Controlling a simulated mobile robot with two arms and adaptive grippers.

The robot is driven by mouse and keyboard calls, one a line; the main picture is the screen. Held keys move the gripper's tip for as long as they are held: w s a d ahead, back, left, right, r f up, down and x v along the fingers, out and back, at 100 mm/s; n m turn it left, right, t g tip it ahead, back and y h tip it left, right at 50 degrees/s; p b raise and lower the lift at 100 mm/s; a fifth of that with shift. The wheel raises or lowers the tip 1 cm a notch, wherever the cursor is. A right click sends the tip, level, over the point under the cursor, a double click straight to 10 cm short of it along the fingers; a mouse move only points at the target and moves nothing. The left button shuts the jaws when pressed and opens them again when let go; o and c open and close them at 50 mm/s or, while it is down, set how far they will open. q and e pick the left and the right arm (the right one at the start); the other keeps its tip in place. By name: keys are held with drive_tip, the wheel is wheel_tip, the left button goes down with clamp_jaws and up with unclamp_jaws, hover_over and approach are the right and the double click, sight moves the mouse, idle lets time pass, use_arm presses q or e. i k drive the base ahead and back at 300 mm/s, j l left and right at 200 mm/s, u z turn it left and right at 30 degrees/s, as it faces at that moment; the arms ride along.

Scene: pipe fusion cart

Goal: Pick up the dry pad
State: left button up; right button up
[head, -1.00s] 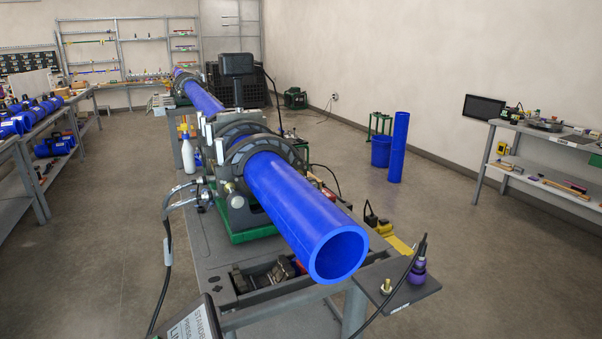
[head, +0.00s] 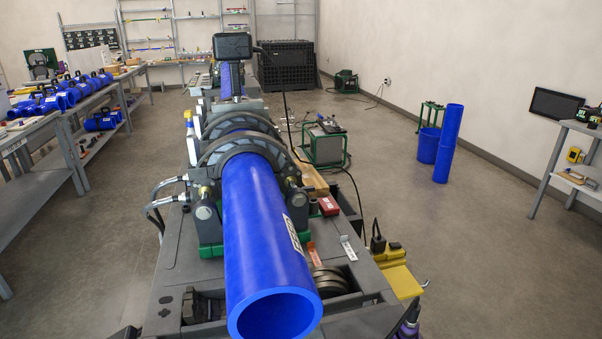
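I cannot pick out the dry pad for certain in the head view. Small flat items lie on the cart (head: 176,262) to the right of the blue pipe (head: 262,240): a white strip (head: 348,248), an orange strip (head: 314,256) and a red box (head: 328,206). They are too small to tell which, if any, is the pad. Neither of my grippers can be made out in the head view.
Ring clamps (head: 245,160) hold the pipe, whose open end juts toward me. A yellow item (head: 402,281) sits at the cart's right edge. A left bench (head: 38,188) carries blue fittings. A blue bin (head: 428,146) stands right.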

sight(329, 208)
drive_tip(key=i+l+u, duration=0.1)
drive_tip(key=u, duration=0.4)
drive_tip(key=l+u, duration=0.3)
drive_tip(key=u, duration=0.15)
drive_tip(key=l+u, duration=0.3)
drive_tip(key=u, duration=0.2)
drive_tip(key=l+u, duration=0.15)
drive_tip(key=l, duration=0.35)
drive_tip(key=k+l+u, duration=0.1)
drive_tip(key=l, duration=0.45)
drive_tip(key=l+u, duration=0.15)
drive_tip(key=l, duration=0.35)
drive_tip(key=k+l+u, duration=0.15)
drive_tip(key=l, duration=0.35)
drive_tip(key=k+l+u, duration=0.1)
drive_tip(key=l, duration=0.4)
